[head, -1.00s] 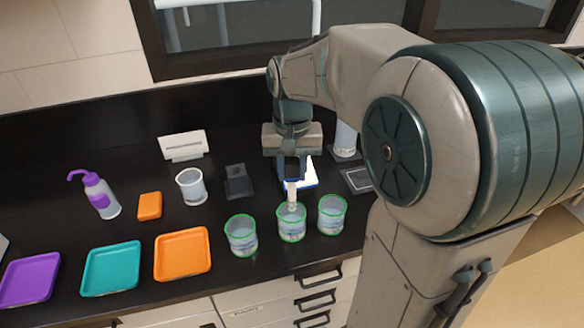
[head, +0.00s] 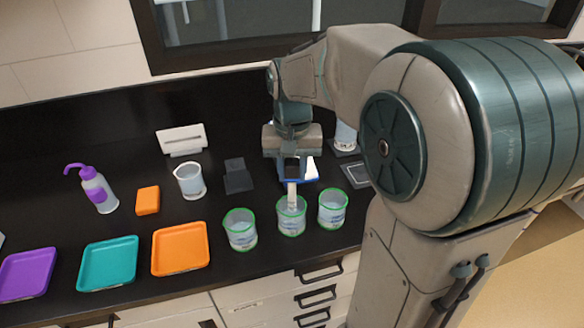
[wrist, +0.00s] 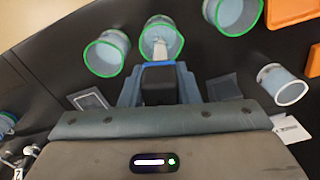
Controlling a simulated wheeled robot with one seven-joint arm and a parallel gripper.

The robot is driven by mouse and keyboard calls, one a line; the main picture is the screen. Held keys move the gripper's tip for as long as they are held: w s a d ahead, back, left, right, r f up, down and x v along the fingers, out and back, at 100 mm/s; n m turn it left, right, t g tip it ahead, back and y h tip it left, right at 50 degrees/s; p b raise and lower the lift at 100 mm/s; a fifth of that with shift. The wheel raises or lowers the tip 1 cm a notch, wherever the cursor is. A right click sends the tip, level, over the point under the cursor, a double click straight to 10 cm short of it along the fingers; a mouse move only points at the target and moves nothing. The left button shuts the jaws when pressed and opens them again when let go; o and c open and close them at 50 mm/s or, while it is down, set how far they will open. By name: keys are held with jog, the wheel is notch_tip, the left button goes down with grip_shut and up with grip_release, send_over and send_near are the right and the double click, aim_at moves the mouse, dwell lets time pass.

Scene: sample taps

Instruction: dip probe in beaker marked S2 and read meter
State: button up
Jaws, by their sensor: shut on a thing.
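My gripper (head: 291,176) is shut on a white probe (head: 292,190) and points down over the middle one of three green-rimmed beakers. The probe's lower end is inside the middle beaker (head: 291,217). In the wrist view the white probe (wrist: 160,44) also reaches inside the middle beaker's rim (wrist: 176,53). The left beaker (head: 240,231) and the right beaker (head: 331,210) stand close on either side. The beakers' labels are too small to read, so I cannot tell which is S2. A blue-edged white thing (head: 312,170) is partly hidden behind my gripper; I cannot tell whether it is the meter.
A clear beaker (head: 189,181), an orange block (head: 147,201) and a purple-topped bottle (head: 97,190) stand to the left. Orange (head: 181,248), teal (head: 108,264) and purple (head: 28,274) trays lie along the front edge. A dark stand (head: 238,177) and a white holder (head: 182,140) are behind.

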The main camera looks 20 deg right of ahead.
jog(key=shift+f+b, duration=1.95)
jog(key=shift+f, duration=0.95)
dwell(5.1)
